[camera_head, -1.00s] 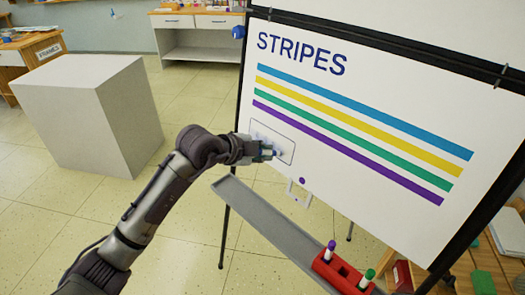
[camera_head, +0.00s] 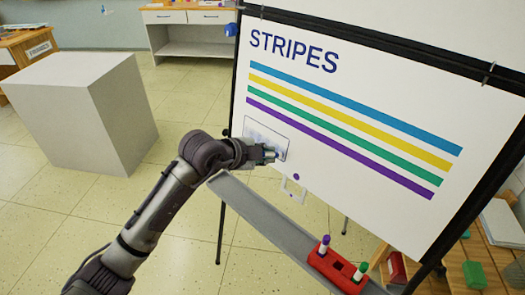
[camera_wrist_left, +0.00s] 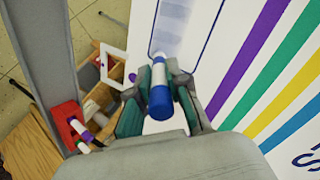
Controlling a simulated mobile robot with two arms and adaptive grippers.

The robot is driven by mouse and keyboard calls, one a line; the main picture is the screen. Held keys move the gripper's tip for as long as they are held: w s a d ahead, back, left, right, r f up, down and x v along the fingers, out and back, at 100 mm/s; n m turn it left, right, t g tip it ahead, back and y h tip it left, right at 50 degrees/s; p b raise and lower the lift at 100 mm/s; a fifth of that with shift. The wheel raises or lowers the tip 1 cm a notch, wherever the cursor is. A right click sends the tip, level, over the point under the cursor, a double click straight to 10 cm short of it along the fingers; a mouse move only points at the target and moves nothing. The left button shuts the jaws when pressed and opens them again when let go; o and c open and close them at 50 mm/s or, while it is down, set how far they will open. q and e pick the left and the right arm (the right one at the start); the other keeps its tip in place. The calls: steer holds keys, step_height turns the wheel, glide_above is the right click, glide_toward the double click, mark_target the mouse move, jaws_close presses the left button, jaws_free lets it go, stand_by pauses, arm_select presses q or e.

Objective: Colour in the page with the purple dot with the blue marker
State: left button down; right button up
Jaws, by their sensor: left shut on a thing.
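The white board page (camera_head: 340,150) headed STRIPES bears blue, yellow, green and purple stripes. An outlined box (camera_head: 252,129) at its lower left holds pale blue shading, which also shows in the left wrist view (camera_wrist_left: 172,28). A purple dot (camera_head: 297,177) sits below the box's right end. My left gripper (camera_head: 268,155) is shut on the blue marker (camera_wrist_left: 160,92) at the box's lower right part. The marker's tip points at the shaded area; I cannot tell whether it touches. My right gripper is not in view.
A grey ledge (camera_head: 262,215) runs below the board. A red holder (camera_head: 336,270) on it carries a purple-capped marker (camera_head: 324,245) and a green-capped marker (camera_head: 361,271). A small white frame (camera_head: 293,191) is by the dot. A grey block (camera_head: 85,110) stands left on open floor.

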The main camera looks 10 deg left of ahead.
arm_select(q)
steer(key=shift+s+d, duration=0.25)
steer(key=shift+d, duration=0.1)
steer(key=shift+r, duration=0.15)
steer(key=shift+w+r+p, duration=0.2)
steer(key=shift+r+p, duration=0.55)
steer(key=shift+r, duration=0.05)
steer(key=shift+w+d+r+p, duration=0.1)
steer(key=shift+d+r+p, duration=0.1)
steer(key=shift+r+p, duration=0.65)
steer(key=shift+a, duration=0.1)
steer(key=shift+w+a, duration=0.6)
steer(key=shift+a, duration=0.1)
